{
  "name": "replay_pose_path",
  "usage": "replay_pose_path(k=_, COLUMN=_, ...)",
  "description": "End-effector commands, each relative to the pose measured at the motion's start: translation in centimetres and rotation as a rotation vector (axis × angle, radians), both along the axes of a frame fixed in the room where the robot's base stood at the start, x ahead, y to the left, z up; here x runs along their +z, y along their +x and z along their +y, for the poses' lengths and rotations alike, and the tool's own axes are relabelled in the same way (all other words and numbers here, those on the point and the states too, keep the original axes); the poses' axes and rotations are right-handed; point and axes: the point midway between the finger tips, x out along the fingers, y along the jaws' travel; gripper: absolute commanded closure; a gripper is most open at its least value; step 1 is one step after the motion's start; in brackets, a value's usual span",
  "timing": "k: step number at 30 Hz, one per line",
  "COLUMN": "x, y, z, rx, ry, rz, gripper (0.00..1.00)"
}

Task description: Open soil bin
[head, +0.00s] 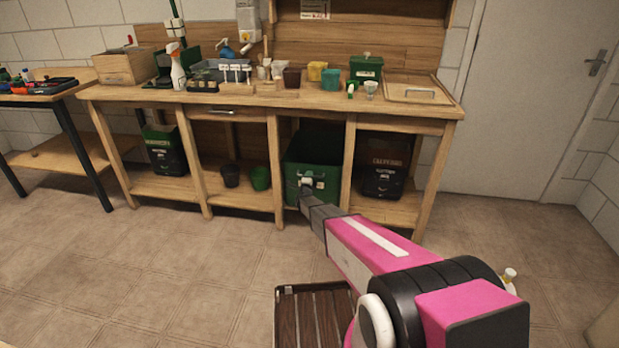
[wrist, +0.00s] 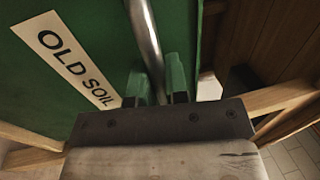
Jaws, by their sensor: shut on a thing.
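A green bin (head: 325,165) stands in an opening under the workbench. In the wrist view its green front (wrist: 95,30) fills the upper left and carries a pale label reading "OLD SOIL" (wrist: 65,62). A shiny metal handle bar (wrist: 146,38) runs along the front, slanted in this view. My gripper (wrist: 159,88) is shut on the bar, one green-padded finger on each side. In the head view my gripper (head: 306,187) is at the bin's lower front, and my forearm reaches it from the right. The bin's inside cannot be made out.
Wooden bench posts (head: 348,165) stand close on either side of the bin. A dark bag (head: 383,165) sits to the right, and a green pot (head: 261,178) to the left.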

Motion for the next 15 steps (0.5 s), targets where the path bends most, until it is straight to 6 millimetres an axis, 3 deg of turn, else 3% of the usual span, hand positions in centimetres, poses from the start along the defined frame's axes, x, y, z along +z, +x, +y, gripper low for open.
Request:
replay_pose_path(k=8, x=0.2, y=-4.3, z=1.0, rx=0.001, ry=-0.001, rz=0.001, gripper=1.0)
replay_pose_path(k=15, x=0.2, y=-12.0, z=3.0, rx=0.003, ry=0.0, rz=0.004, gripper=1.0)
